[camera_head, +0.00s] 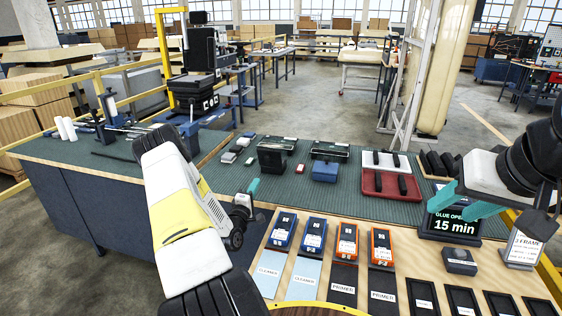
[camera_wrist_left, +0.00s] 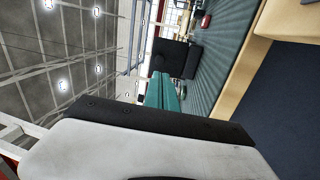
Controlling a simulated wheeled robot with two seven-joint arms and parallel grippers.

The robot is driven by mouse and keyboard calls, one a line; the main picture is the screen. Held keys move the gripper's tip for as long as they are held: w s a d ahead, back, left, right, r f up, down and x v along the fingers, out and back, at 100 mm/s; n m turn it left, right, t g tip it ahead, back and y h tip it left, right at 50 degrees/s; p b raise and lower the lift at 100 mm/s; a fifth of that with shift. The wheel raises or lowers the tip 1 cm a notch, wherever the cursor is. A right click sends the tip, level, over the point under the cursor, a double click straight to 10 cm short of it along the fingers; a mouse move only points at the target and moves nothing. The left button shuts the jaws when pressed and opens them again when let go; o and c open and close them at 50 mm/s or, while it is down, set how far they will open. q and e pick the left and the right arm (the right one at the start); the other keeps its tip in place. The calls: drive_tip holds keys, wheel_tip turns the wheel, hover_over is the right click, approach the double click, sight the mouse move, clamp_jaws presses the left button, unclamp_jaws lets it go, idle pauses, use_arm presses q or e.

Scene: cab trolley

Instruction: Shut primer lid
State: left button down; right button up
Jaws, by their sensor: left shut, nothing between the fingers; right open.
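Two orange-edged packs (camera_head: 346,241) stand at the heads of the dark cards marked PRIMER (camera_head: 343,284). Which lid belongs to the primer is not clear. On the green mat, a dark box (camera_head: 272,158) and a blue box (camera_head: 325,171) each sit under a raised dark panel. A red tray (camera_head: 376,189) with dark pieces lies to their right. My left gripper (camera_head: 253,186) is shut and empty, before the mat's front edge and left of the packs; its teal fingers (camera_wrist_left: 165,93) show together in the wrist view. My right gripper (camera_head: 460,203) is open and empty, by the display at the right.
Blue-edged packs (camera_head: 283,230) stand above light blue CLEANER cards (camera_head: 268,268). A display (camera_head: 452,222) reads "GLUE OPEN 15 min". A small dark box (camera_head: 460,261) and a labelled block (camera_head: 522,248) stand at the right.

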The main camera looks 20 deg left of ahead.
sight(267, 158)
use_arm(q)
drive_tip(key=shift+n, duration=0.4)
drive_tip(key=w, duration=0.4)
drive_tip(key=w+a+r, duration=0.1)
drive_tip(key=w, duration=0.3)
drive_tip(key=w+r, duration=0.1)
drive_tip(key=w, duration=0.4)
drive_tip(key=shift+a+r, duration=0.1)
drive_tip(key=shift+a, duration=0.05)
drive_tip(key=shift+r, duration=0.15)
